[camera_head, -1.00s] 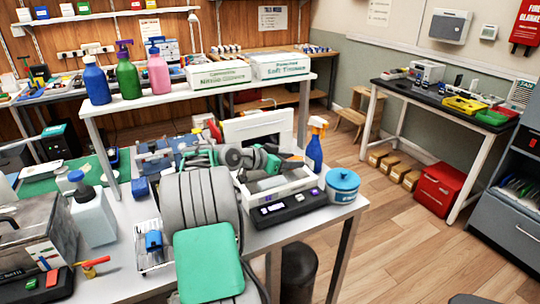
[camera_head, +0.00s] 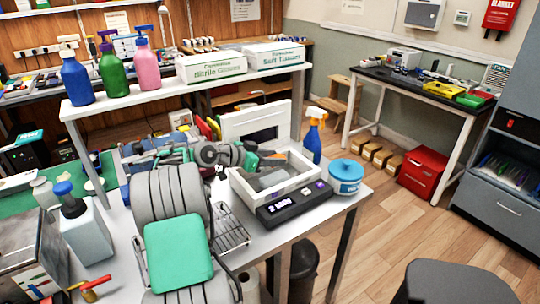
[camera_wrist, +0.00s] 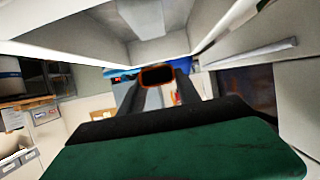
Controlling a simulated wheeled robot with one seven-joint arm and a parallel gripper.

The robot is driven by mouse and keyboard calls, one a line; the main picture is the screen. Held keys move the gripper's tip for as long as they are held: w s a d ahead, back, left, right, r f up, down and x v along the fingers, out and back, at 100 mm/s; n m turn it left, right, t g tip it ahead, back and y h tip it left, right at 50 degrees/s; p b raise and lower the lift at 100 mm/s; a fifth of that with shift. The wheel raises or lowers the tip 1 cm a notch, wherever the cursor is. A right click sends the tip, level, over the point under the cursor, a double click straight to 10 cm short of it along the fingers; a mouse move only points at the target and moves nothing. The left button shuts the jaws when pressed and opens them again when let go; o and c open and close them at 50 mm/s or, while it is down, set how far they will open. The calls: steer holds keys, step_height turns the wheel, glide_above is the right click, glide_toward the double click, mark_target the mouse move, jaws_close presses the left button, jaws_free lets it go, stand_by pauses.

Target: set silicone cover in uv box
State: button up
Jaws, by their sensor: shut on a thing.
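In the wrist view a small black thing with an orange rim, which looks like the silicone cover (camera_wrist: 156,76), is held between the dark fingers of my gripper (camera_wrist: 158,85). The gripper is shut on it. In the head view a white open-topped box with a dark display panel, likely the UV box (camera_head: 314,184), stands on the white table. A white frame with a dark window stands upright behind it. My arm reaches across from the left to the box's rear left side.
A blue tub (camera_head: 345,180) stands right of the box, and a blue spray bottle (camera_head: 314,136) behind it. A wire rack (camera_head: 230,228) lies to the left. A raised shelf (camera_head: 200,90) carries pump bottles and cartons. A dark stool (camera_head: 455,282) stands on the floor at lower right.

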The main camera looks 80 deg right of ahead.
mark_target(271, 178)
step_height(271, 178, down, 5)
steer(key=shift+b, duration=1.25)
steer(key=shift+f, duration=0.1)
steer(key=shift+w+a, duration=0.15)
steer(key=shift+w, duration=0.05)
steer(key=shift+f+b, duration=0.15)
steer(key=shift+b, duration=0.45)
steer(key=o, duration=1.4)
